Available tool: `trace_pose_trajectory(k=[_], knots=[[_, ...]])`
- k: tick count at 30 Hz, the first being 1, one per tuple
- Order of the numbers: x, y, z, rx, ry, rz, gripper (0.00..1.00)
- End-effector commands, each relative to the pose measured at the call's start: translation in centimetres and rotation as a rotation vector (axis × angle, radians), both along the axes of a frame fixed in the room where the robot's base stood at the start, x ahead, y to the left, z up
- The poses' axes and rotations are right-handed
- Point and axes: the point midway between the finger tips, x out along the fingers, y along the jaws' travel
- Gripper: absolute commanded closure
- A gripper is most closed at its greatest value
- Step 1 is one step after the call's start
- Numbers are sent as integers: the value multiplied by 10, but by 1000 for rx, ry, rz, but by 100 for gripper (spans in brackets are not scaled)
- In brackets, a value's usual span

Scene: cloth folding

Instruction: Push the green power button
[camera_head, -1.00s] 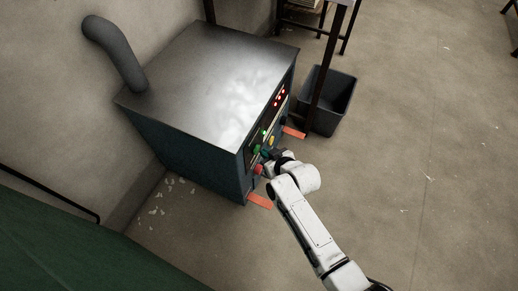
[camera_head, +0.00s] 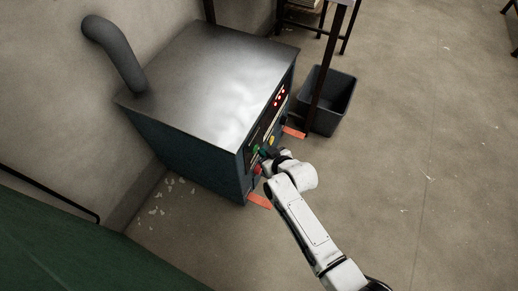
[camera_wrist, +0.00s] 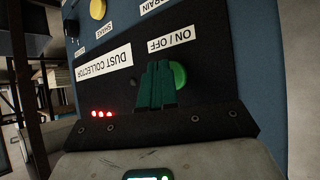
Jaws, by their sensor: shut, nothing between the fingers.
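The green power button (camera_wrist: 179,76) shows in the wrist view beside the "ON / OFF" label (camera_wrist: 172,42) on the dark panel of the dust collector (camera_head: 205,80). My gripper (camera_wrist: 157,66) is shut and empty, its dark green fingers reaching to the panel at the button's left edge. The fingers hide part of the button. I cannot tell whether they touch it or how deep it sits.
A red button (camera_head: 257,169) sits low on the machine front. A grey bin (camera_head: 333,100) stands at right.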

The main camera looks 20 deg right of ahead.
Motion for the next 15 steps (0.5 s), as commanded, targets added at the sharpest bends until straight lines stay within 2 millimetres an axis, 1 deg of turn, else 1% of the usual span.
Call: trace_pose_trajectory(k=[10,15], knots=[[2,2,1,1,-3,1,100],[-1,-1,2,1,-4,0,100]])
